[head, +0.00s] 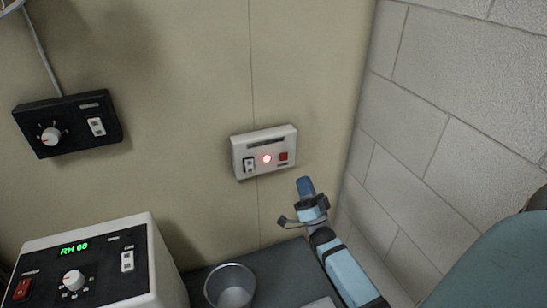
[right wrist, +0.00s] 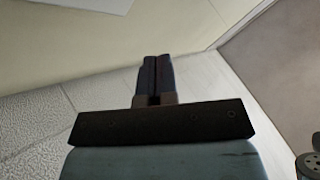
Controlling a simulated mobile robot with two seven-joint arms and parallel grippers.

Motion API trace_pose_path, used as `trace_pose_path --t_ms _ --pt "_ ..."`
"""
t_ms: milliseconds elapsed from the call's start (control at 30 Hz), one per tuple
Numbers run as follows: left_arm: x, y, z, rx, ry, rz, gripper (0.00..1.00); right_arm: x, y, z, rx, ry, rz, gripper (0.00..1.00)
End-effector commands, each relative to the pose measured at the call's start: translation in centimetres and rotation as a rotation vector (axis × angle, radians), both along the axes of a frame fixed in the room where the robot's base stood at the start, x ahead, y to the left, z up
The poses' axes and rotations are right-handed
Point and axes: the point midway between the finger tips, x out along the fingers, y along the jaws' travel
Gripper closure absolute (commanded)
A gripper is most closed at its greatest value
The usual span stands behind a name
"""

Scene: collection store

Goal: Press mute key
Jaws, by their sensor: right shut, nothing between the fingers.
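A white wall panel (head: 264,151) is fixed to the beige wall. Labels are too small to read, so I cannot tell which is the mute key. My right gripper (head: 304,184) is shut and empty, just below and right of the panel in the head view, apparently apart from it. Its closed fingers also show in the right wrist view (right wrist: 155,76). My left gripper is not in view.
A black wall box (head: 68,124) with a knob and switch hangs at the left. A white-cased unit (head: 95,262) reading "RH 60" and a grey cup (head: 230,286) stand below on a dark surface (head: 283,274). A block wall (head: 440,130) rises close on the right.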

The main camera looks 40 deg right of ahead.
Motion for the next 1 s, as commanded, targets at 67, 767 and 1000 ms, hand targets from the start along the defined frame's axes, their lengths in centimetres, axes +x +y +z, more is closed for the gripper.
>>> trace_pose_path --t_ms 67,767,1000 --pt "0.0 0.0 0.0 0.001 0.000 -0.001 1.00 0.0 0.0 0.0 0.001 -0.002 0.000 1.00" --pt "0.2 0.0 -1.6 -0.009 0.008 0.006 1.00 4.2 -1.4 -0.3 0.000 -0.003 0.001 1.00" --pt "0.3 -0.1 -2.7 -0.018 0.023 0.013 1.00 7.1 -2.2 -0.2 0.000 -0.003 0.001 1.00"
